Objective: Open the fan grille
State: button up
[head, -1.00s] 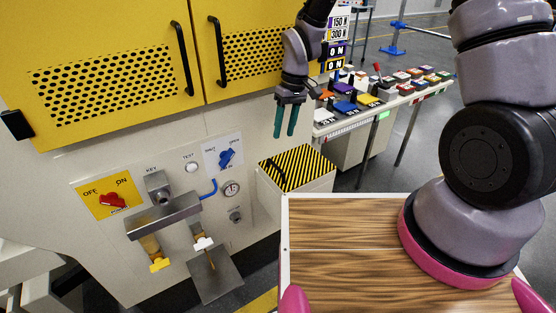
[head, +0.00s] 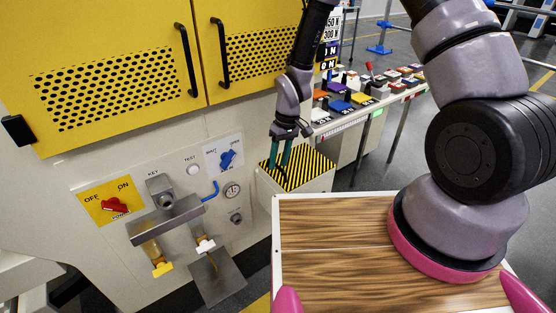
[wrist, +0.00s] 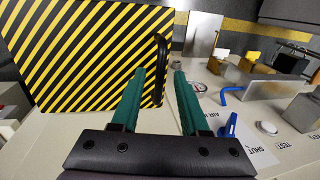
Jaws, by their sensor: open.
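No part is labelled as a fan grille. A black-and-yellow striped panel (head: 307,170) tops a pale box at the centre; in the wrist view the striped panel (wrist: 80,55) fills the upper left, with an upright black handle (wrist: 160,60) along its right edge. My gripper (head: 279,163) points down at the panel's left edge. In the wrist view my gripper (wrist: 160,75) is open and empty, its two green fingers apart, with the handle's lower end seen between the tips. I cannot tell whether they touch it. The panel appears closed.
Yellow doors (head: 110,95) with perforated areas and black handles hang at upper left. Below is a control panel with a red switch (head: 114,205), a blue knob (head: 228,158), a gauge (head: 232,190) and metal plates. A table with several coloured boxes (head: 340,105) stands behind.

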grip_shut()
dwell(1.4)
